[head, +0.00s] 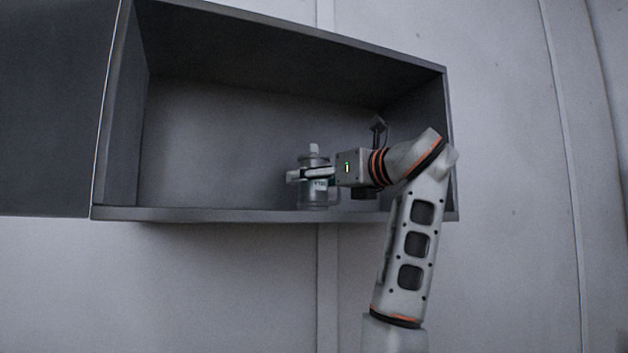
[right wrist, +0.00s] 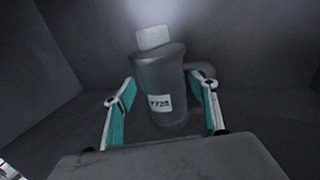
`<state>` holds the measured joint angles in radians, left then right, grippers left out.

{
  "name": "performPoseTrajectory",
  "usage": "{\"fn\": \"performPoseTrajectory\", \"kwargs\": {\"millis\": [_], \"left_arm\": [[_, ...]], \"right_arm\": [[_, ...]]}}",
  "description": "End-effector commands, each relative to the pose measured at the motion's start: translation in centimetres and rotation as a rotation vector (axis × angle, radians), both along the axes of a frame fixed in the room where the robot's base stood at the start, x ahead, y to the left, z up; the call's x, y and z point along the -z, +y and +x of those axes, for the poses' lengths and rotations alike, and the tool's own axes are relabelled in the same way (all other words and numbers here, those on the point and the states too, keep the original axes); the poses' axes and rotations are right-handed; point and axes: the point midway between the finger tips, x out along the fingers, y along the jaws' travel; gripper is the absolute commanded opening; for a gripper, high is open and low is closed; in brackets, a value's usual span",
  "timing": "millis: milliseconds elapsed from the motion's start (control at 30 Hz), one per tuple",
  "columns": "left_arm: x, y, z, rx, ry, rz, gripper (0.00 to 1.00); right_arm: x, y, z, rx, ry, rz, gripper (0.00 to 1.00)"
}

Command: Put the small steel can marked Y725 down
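The small steel can marked Y725 (head: 314,198) stands upright inside the wall cabinet, its base at the cabinet floor. In the right wrist view the can (right wrist: 160,82) shows its label, pale cap and a side handle. My right gripper (head: 305,174) reaches in from the right with its fingers on either side of the can. In the wrist view the gripper (right wrist: 162,105) has its teal pads apart, with narrow gaps between them and the can. It looks open. The exact contact under the can is hard to see. My left gripper is not in view.
The open-fronted grey cabinet (head: 210,214) has its side wall close to the right of my wrist. Its floor left of the can is clear. A dark panel (head: 50,110) stands at the cabinet's left edge.

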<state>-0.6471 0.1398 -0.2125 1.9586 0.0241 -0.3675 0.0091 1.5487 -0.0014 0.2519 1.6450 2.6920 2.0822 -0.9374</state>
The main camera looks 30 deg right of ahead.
Motion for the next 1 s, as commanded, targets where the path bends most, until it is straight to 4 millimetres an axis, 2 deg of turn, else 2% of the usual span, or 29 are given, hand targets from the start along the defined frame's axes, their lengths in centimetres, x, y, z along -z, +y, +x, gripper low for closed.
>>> {"fn": "performPoseTrajectory", "kwargs": {"millis": [367, 467, 800, 1000], "left_arm": [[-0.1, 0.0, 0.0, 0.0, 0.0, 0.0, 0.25], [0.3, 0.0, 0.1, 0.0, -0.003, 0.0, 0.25], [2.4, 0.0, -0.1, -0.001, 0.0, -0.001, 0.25], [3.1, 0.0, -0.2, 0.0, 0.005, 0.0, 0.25]], "right_arm": [[-0.3, -0.2, -0.3, 0.003, -0.002, 0.001, 0.57], [-0.1, -0.6, -1.5, 0.004, -0.004, -0.001, 0.57], [-0.1, -2.4, -8.1, 0.007, -0.004, -0.001, 0.57], [-0.2, -3.0, -10.7, 0.003, -0.002, -0.001, 0.57]]}}
